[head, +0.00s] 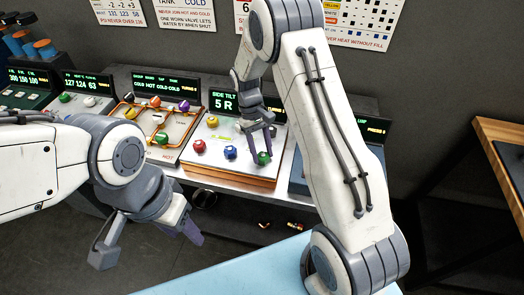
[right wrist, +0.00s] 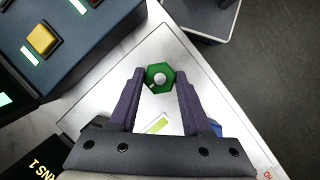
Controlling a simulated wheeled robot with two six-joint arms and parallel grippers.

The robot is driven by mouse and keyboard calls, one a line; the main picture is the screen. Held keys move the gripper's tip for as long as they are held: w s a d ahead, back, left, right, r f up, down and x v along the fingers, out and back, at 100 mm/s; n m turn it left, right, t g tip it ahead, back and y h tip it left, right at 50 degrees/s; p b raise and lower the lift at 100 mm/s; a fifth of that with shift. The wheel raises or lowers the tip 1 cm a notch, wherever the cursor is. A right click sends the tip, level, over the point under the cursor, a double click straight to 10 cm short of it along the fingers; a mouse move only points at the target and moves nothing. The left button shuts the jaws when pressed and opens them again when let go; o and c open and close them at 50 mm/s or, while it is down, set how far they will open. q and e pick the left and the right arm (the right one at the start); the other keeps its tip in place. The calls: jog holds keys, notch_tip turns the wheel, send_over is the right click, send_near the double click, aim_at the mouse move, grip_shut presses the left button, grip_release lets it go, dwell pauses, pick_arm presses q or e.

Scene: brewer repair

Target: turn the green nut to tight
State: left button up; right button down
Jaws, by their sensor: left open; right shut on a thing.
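The green nut (head: 264,158) sits at the front right of a pale panel (head: 222,168) with an orange-brown edge. In the right wrist view the green nut (right wrist: 160,77) is hexagonal with a pale round centre. My right gripper (head: 258,148) reaches down to it, and its two purple fingers (right wrist: 160,84) close on the nut's two sides. The nut's seat is hidden under it. My left gripper (head: 148,243) is open and empty in front of the panels, low at the left, away from the nut.
A red nut (head: 199,146) and a blue nut (head: 230,152) stand left of the green nut. A screen behind (head: 223,102) reads "SIDE TILT 5 R". A panel with orange piping (head: 160,125) is to the left. A light blue surface (head: 245,270) lies in front.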

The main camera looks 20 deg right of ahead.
jog(key=shift+c, duration=1.8)
grip_release()
jog(key=b+v, duration=0.2)
jog(key=v, duration=0.8)
jog(key=shift+r, duration=0.3)
